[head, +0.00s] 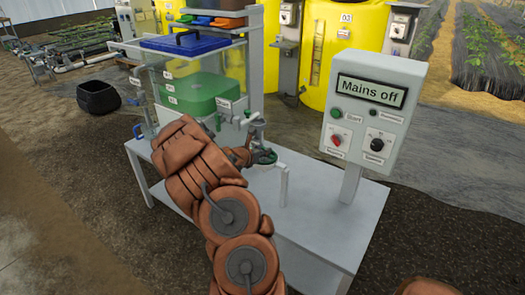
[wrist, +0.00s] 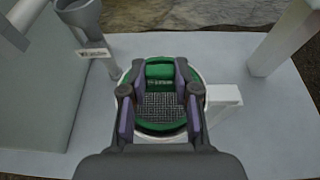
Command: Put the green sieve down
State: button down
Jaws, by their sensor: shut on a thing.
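The green sieve (wrist: 159,104) is round, with a grey mesh and a green rim, and sits between the two fingers of my gripper (wrist: 159,88) in the wrist view. The fingers are shut on it. A pale round rim shows around and beneath the sieve; I cannot tell whether the sieve rests on it. In the head view the sieve (head: 264,156) is a small green patch at the end of my gripper (head: 252,152), over the white table (head: 315,215). My arm hides part of the table there.
A control box (head: 370,115) reading "Mains off" stands at the table's right. A clear tank with a blue lid (head: 187,42) and green contents is at the left. A grey funnel (wrist: 82,15) and a white post (wrist: 283,42) flank the sieve. The table's front right is clear.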

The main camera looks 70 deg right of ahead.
jog(key=shift+f, duration=0.15)
jog(key=c, duration=0.9)
grip_release()
jog(key=shift+o, duration=0.2)
jog(key=shift+r, duration=0.25)
jog(key=b+v, duration=0.1)
jog(key=v, duration=1.1)
